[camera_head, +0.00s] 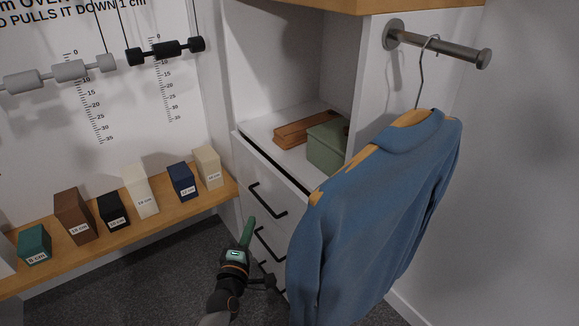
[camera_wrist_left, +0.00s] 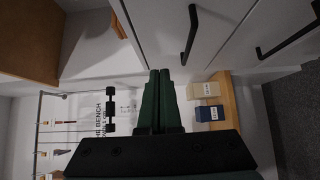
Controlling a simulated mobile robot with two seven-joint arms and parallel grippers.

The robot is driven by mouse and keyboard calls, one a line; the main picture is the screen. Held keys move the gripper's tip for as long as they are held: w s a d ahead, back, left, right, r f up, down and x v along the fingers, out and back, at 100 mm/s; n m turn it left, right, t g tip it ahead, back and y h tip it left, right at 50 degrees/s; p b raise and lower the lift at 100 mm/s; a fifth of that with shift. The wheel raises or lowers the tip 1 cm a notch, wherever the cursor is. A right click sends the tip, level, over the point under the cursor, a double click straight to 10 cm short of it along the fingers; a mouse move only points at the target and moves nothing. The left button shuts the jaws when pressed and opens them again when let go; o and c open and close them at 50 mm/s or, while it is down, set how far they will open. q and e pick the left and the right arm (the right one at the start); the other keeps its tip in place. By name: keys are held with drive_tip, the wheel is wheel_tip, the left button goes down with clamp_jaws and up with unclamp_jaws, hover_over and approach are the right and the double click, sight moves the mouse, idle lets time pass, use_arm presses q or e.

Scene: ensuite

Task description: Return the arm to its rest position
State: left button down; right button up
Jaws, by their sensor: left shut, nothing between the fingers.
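My left arm comes up from the bottom of the head view, and its gripper (camera_head: 249,229) is in front of the white drawer unit (camera_head: 240,165). Its green fingers are together with nothing between them. In the left wrist view the shut fingers (camera_wrist_left: 158,80) point toward the drawer fronts. A black drawer handle (camera_wrist_left: 190,35) is just beyond the fingertips there, and I see a gap between them. My right gripper is not in either view.
A blue shirt (camera_head: 385,200) hangs from a metal rail (camera_head: 440,45) right of my left arm. A wooden shelf (camera_head: 130,232) at left carries several labelled blocks. A green box (camera_head: 328,146) and a brown box (camera_head: 300,131) sit on the drawer unit. Dark carpet lies below.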

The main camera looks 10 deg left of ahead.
use_arm(q)
drive_tip(key=shift+s, duration=0.1)
drive_tip(key=s+d+f+m+g+h, duration=0.2)
drive_tip(key=s+d+f+m+g, duration=0.1)
drive_tip(key=s+m, duration=0.45)
drive_tip(key=s+d+f+m+g+h, duration=0.1)
drive_tip(key=s+d+f+m+g, duration=0.25)
drive_tip(key=s+m, duration=0.45)
drive_tip(key=s+d+f+m+g+h, duration=0.25)
drive_tip(key=s+m, duration=0.35)
drive_tip(key=s, duration=0.4)
wheel_tip(320, 180, up, 12)
drive_tip(key=s+a+y+p, duration=0.1)
drive_tip(key=s+a+p, duration=0.1)
drive_tip(key=p, duration=1.5)
drive_tip(key=shift+a+r+p, duration=0.15)
drive_tip(key=shift+a+p, duration=0.15)
drive_tip(key=shift+a, duration=0.05)
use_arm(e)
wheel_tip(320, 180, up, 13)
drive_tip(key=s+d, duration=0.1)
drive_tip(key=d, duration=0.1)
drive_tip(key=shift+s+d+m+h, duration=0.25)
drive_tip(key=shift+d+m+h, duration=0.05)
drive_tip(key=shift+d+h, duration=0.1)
use_arm(q)
drive_tip(key=shift+n+y, duration=0.25)
